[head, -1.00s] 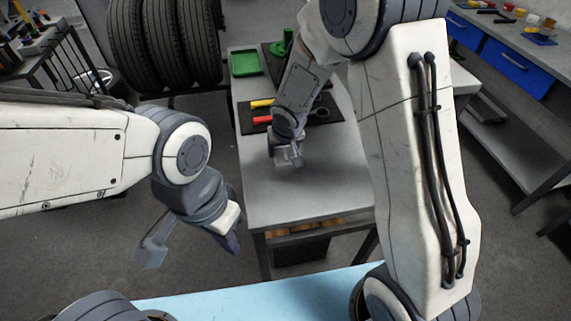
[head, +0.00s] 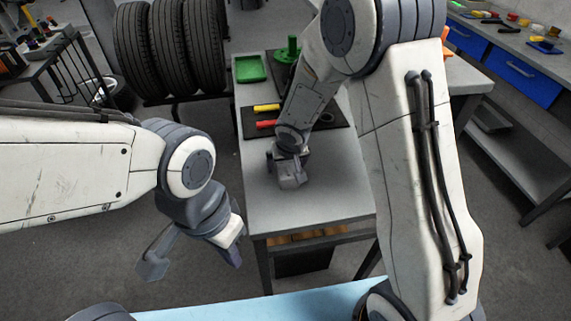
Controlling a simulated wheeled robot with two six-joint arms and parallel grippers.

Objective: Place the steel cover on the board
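A dark board (head: 332,116) lies on the grey table and carries a yellow cylinder (head: 267,107) and a red cylinder (head: 266,124). A dark grey round shape at the board's right part is mostly hidden by my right arm. I cannot tell whether it is the steel cover; no other cover shows clearly. My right gripper (head: 291,181) points down over the table, in front of the board. Its fingers are seen too small to tell if they are apart or hold something. My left gripper (head: 192,262) is open and empty over the floor, left of the table.
A green tray (head: 250,69) and a green post part (head: 292,50) stand at the table's back. The table's (head: 300,210) front half is clear. Several tyres (head: 170,50) stand behind left. A bench with blue drawers (head: 521,78) is at the right.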

